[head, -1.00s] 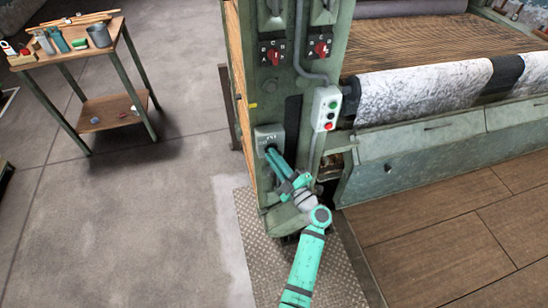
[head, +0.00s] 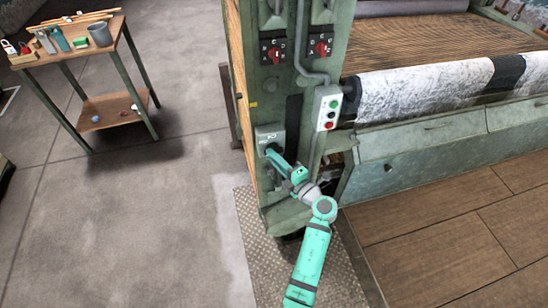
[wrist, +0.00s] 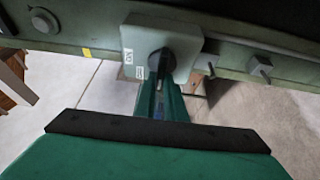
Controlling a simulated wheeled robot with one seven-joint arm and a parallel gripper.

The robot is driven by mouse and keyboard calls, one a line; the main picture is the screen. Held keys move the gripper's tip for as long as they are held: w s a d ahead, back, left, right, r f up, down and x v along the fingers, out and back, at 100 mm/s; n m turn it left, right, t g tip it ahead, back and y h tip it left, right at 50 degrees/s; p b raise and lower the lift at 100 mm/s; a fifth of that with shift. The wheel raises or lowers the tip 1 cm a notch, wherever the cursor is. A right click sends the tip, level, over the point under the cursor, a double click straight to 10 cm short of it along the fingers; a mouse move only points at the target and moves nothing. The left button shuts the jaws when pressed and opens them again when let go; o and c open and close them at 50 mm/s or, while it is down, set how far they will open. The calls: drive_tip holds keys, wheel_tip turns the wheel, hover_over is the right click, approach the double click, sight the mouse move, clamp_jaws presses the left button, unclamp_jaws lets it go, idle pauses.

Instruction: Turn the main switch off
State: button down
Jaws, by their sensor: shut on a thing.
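The main switch is a grey box (head: 270,131) low on the green machine post, with a dark rotary knob on its front. The same box shows in the wrist view (wrist: 187,42), with a small white label on its left part. My gripper (head: 270,153) is at the knob. In the wrist view my fingers (wrist: 160,76) are closed on the dark knob (wrist: 158,60). The fingers hide much of the knob, so I cannot read its exact setting.
Two red rotary switches (head: 273,52) (head: 320,47) sit higher on the post. A push-button box (head: 327,108) with green, black and red buttons is just right of the gripper. A small tool table (head: 105,112) stands at the left. Open floor lies between.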

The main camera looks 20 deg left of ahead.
drive_tip(key=shift+f, duration=0.1)
drive_tip(key=c, duration=1.8)
unclamp_jaws()
drive_tip(key=v, duration=1.1)
drive_tip(key=shift+a, duration=0.1)
drive_tip(key=s+d+r+m+t+h, duration=0.1)
drive_tip(key=s+r+m+t+h, duration=0.1)
drive_tip(key=s+m+t, duration=0.55)
drive_tip(key=s+d+r+m+t+h, duration=0.15)
drive_tip(key=s+m, duration=0.35)
drive_tip(key=s, duration=0.5)
drive_tip(key=s+d+m+g+h, duration=0.1)
drive_tip(key=s+d+m+h, duration=0.1)
drive_tip(key=s+m, duration=0.3)
drive_tip(key=s+d+f+m+g+h, duration=0.1)
drive_tip(key=s+d+m+h, duration=0.2)
drive_tip(key=s, duration=0.6)
drive_tip(key=s+d+f+m+g+h, duration=0.1)
drive_tip(key=s+d+m+h, duration=0.2)
drive_tip(key=s+m+h, duration=0.3)
drive_tip(key=shift+s+d+f+m+g+h, duration=0.15)
drive_tip(key=shift+s+m, duration=0.15)
drive_tip(key=shift+m, duration=0.45)
drive_tip(key=shift+s+d+f+m+g+h, duration=0.15)
drive_tip(key=shift+s+m, duration=0.15)
drive_tip(key=shift+m, duration=0.4)
